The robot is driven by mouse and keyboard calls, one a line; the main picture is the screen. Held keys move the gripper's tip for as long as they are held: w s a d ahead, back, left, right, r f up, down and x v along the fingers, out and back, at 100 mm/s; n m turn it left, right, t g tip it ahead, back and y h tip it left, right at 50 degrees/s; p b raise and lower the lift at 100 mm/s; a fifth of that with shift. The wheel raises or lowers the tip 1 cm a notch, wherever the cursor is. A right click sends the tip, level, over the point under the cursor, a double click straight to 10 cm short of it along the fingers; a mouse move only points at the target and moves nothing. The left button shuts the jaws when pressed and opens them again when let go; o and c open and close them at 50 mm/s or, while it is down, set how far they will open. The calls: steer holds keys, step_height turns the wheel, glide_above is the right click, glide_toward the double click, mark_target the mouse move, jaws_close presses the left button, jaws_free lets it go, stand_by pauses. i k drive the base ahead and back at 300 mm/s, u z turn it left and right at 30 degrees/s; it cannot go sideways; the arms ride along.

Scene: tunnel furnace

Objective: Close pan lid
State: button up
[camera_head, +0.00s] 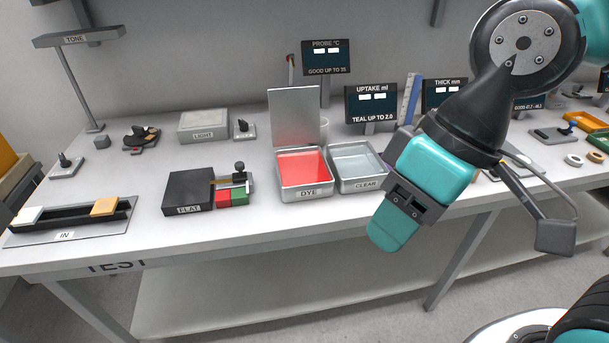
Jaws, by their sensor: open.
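The pan labelled DYE (304,190) sits on the bench with red liquid in it. A flat grey lid (296,113) stands upright along its back edge, so the pan is open. A second pan labelled CLEAR (364,184) stands just to its right, open, with pale liquid in it. My gripper (392,228) points down in front of the bench, right of and nearer than both pans. It is open, and nothing shows in it. My arm hides the bench right of the CLEAR pan.
A black FLAT block (188,191) with red and green pieces beside it lies left of the pans. An UPTAKE display (371,105) and a PROBE display (326,58) stand behind. A LIGHT box (204,125) sits back left. A strip of bench before the DYE pan is clear.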

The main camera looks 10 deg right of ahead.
mark_target(295, 112)
steer(key=z, duration=0.3)
steer(key=i, duration=0.95)
steer(key=u, duration=0.7)
